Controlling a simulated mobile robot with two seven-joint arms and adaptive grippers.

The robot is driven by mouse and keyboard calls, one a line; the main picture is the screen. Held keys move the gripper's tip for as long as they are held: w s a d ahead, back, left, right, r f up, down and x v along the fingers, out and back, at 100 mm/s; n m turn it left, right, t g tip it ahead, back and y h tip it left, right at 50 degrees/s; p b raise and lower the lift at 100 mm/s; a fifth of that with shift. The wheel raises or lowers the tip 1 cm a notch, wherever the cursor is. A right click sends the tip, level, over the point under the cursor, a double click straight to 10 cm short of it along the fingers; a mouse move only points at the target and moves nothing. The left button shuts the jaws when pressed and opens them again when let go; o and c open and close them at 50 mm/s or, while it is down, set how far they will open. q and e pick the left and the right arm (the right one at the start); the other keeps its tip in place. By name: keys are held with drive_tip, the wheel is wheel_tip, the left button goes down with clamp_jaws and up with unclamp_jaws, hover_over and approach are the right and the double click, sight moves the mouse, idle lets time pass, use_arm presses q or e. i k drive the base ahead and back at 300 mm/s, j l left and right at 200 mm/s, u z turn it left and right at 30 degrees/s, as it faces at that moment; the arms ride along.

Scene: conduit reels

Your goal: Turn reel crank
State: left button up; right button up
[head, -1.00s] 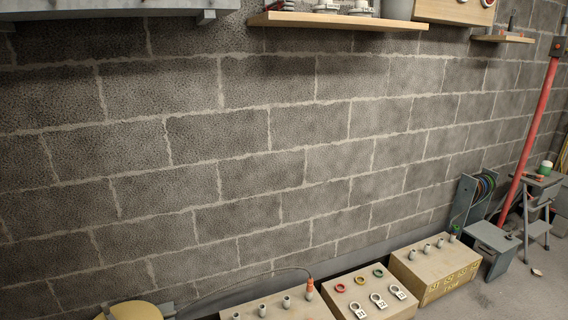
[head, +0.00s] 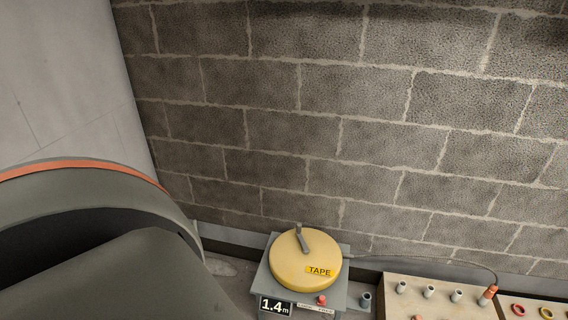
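A round yellow reel (head: 287,268) with a "TAPE" label lies flat on a grey stand (head: 341,294) at the bottom middle of the head view. Its grey crank (head: 301,238) stands on top, near the reel's far side. A display (head: 275,306) on the stand's front reads 1.4 m. A red knob (head: 321,300) sits at the stand's front edge. A thin cable runs from the reel to the right, to an orange-tipped plug (head: 488,294). Neither of my grippers shows.
A beige box (head: 433,291) with several grey sockets stands right of the reel. Red and yellow rings (head: 518,309) lie beyond it at the right edge. A block wall (head: 330,120) rises behind. A large dark rounded shape with an orange band fills the lower left.

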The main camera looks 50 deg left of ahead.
sight(305, 250)
drive_tip(key=k+j, duration=0.1)
drive_tip(key=j, duration=0.55)
drive_tip(key=k+j+u, duration=0.1)
drive_tip(key=j, duration=0.55)
drive_tip(key=k+j, duration=0.1)
drive_tip(key=j, duration=0.6)
drive_tip(key=i+j, duration=0.1)
drive_tip(key=j, duration=0.45)
drive_tip(key=i+j, duration=0.1)
drive_tip(key=j, duration=0.4)
drive_tip(key=k+u, duration=0.05)
